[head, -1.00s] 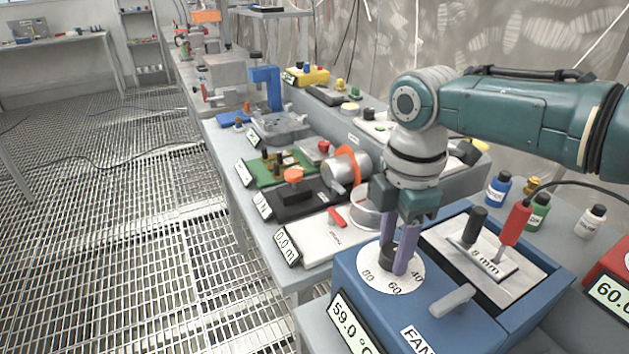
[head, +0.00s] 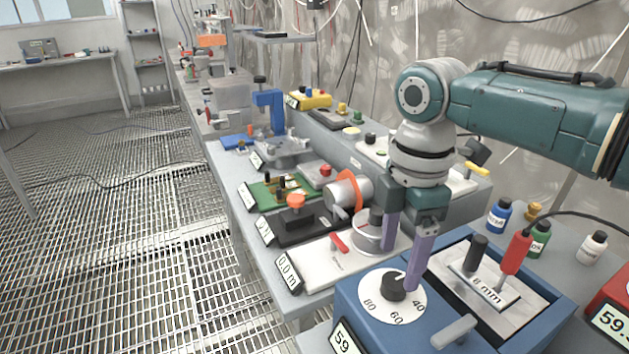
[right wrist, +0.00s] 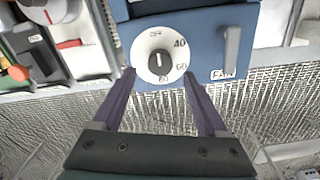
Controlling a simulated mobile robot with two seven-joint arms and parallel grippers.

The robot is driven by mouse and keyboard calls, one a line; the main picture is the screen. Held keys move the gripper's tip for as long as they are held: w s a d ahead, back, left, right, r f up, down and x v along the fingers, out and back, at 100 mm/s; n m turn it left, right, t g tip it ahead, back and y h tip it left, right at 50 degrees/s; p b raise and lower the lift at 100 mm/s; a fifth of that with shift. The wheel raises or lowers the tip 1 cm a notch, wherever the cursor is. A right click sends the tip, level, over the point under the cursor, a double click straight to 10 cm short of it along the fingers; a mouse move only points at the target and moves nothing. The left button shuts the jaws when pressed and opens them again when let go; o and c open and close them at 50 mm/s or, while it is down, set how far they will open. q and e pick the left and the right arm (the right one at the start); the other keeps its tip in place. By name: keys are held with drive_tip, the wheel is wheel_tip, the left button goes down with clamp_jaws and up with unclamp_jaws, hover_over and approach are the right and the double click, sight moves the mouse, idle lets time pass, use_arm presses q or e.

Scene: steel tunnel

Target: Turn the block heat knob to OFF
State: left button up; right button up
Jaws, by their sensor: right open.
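The block heat knob (head: 394,287) is black and sits on a white dial (head: 372,290) marked 80, 60 and 40, on top of a blue heater box (head: 352,310). In the right wrist view the knob (right wrist: 159,62) shows a pale pointer line directed at the OFF mark at the top of the dial (right wrist: 140,55). My right gripper (head: 402,266) is open and empty, its purple fingers apart, above and behind the knob in the head view. In the wrist view the fingertips (right wrist: 159,74) are at either side of the dial's lower part. My left gripper is not in view.
A grey lever (head: 454,331) marked FAN is beside the dial. A black handle (head: 477,251) and a red probe (head: 516,252) rise from the metal block. Small bottles (head: 498,216) stand to the right.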

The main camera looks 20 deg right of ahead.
sight(395, 280)
drive_tip(key=shift+r, duration=2.7)
